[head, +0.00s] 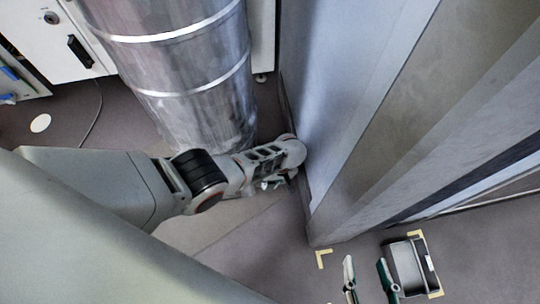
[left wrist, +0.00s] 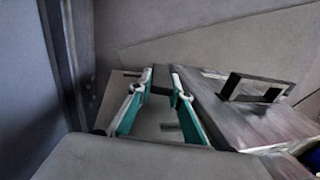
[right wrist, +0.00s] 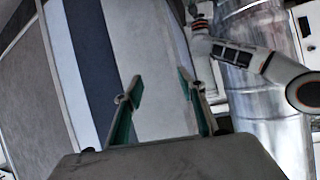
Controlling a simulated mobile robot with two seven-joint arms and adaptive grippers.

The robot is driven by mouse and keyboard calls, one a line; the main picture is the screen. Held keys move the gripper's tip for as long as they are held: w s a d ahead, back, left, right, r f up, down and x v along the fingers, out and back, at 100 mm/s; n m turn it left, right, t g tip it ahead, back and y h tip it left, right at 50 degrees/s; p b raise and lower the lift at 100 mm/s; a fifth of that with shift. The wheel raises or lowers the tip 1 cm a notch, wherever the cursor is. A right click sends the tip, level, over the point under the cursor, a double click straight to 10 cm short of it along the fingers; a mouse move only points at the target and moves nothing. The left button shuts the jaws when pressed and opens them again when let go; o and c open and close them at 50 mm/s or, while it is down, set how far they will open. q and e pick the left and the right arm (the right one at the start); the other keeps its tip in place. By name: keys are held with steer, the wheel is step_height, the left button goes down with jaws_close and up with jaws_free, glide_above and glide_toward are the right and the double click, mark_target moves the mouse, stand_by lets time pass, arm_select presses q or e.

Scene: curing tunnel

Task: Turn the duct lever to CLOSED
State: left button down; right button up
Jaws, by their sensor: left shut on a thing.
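The duct (head: 190,60) is a large silver cylinder with ring seams in the head view; its metal also shows at the right of the left wrist view (left wrist: 245,118). My left gripper (head: 274,182) is low beside the duct, near the blue-grey panel. In the left wrist view its fingers (left wrist: 161,78) are close together with a small dark bar (left wrist: 161,90) between them, apparently the duct lever, mostly hidden. I cannot read any CLOSED mark or the lever's angle. My right gripper (head: 366,268) is open and empty at the bottom of the head view; it also shows in the right wrist view (right wrist: 157,88).
A tall blue-grey panel (head: 335,80) stands right of the duct, close to my left gripper. A dark bracket-like handle (left wrist: 250,88) shows on the duct. A grey bin (head: 405,265) stands among yellow floor marks (head: 322,256). White cabinets (head: 60,45) are at back left.

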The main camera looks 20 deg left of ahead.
arm_select(q)
steer(key=shift+s+d, duration=0.2)
steer(key=shift+d, duration=0.15)
arm_select(e)
steer(key=shift+w+a+r+t, duration=0.15)
steer(key=shift+w+a+r, duration=0.15)
steer(key=shift+r, duration=0.3)
steer(key=shift+w+a+r+t, duration=0.2)
steer(key=shift+w+r, duration=0.2)
steer(key=shift+r, duration=0.15)
arm_select(q)
steer(key=c, duration=2)
jaws_free()
steer(key=shift+s+d, duration=0.1)
steer(key=shift+o, duration=0.8)
steer(key=shift+r, duration=0.1)
arm_select(e)
steer(key=shift+s+d+f, duration=0.15)
steer(key=shift+s+f, duration=0.1)
